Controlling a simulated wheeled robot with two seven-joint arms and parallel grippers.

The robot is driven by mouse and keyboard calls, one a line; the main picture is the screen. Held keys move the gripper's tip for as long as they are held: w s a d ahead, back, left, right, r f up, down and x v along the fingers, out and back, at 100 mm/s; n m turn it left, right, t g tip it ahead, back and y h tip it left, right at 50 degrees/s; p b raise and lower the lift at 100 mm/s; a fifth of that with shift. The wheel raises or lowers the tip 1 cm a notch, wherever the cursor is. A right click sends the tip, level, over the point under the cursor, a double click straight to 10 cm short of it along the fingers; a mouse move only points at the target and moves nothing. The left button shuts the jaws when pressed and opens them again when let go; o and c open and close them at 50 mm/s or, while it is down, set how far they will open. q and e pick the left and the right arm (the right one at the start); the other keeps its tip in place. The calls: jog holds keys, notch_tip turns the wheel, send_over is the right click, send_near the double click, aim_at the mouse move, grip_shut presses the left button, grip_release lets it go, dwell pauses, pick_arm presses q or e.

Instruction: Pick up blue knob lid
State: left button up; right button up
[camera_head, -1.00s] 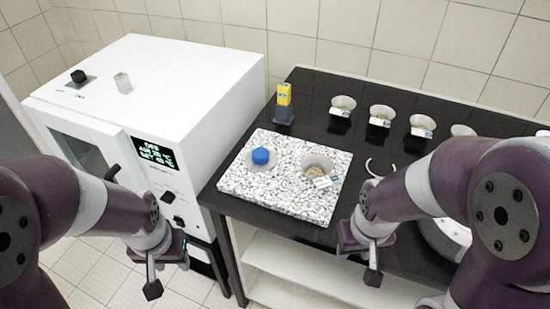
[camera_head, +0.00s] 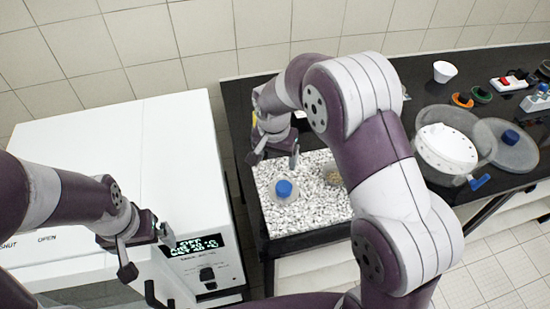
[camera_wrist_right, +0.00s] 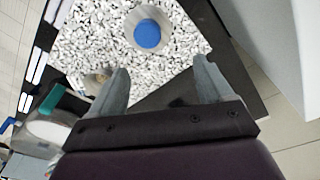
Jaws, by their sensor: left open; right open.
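A blue knob (camera_head: 284,189) on a pale round lid lies on the speckled white slab (camera_head: 270,215). It also shows in the right wrist view as a blue knob (camera_wrist_right: 148,36) beyond my fingertips. My right gripper (camera_head: 273,158) is open and empty above the slab's back part, apart from the knob; its fingers frame bare slab in the wrist view (camera_wrist_right: 160,72). A second, darker blue knob (camera_head: 510,137) sits on a clear round lid (camera_head: 507,155) at the right. My left gripper (camera_head: 148,252) is open and empty in front of the white oven.
The white oven (camera_head: 130,140) stands left of the black bench (camera_head: 450,85). A small bowl (camera_head: 333,177) on the slab is partly hidden by my right arm. A white sieve pan (camera_head: 447,148), a white cup (camera_head: 445,71) and coloured rings (camera_head: 462,100) are at the right.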

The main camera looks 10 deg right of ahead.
jog(key=p, duration=0.1)
send_over(284, 186)
jog(key=s, duration=0.2)
jog(key=f, duration=0.4)
jog(key=shift+w+a+f, duration=0.25)
jog(key=shift+a, duration=0.15)
jog(key=f+p, duration=0.1)
jog(key=f, duration=0.1)
jog(key=w+f, duration=0.1)
jog(key=f, duration=0.1)
jog(key=f+p, duration=0.1)
jog(key=f, duration=0.1)
jog(key=shift+w+d+f+p, duration=0.2)
jog(key=shift+d+p, duration=0.1)
jog(key=shift+d, duration=0.05)
jog(key=shift+s, duration=0.2)
jog(key=shift+w+a, duration=0.1)
jog(key=c, duration=1.1)
pick_arm(q)
jog(key=r, duration=0.1)
jog(key=s+r, duration=0.1)
jog(key=r, duration=0.1)
jog(key=s+r, duration=0.1)
jog(key=shift+d+r, duration=0.2)
jog(key=shift+d, duration=0.1)
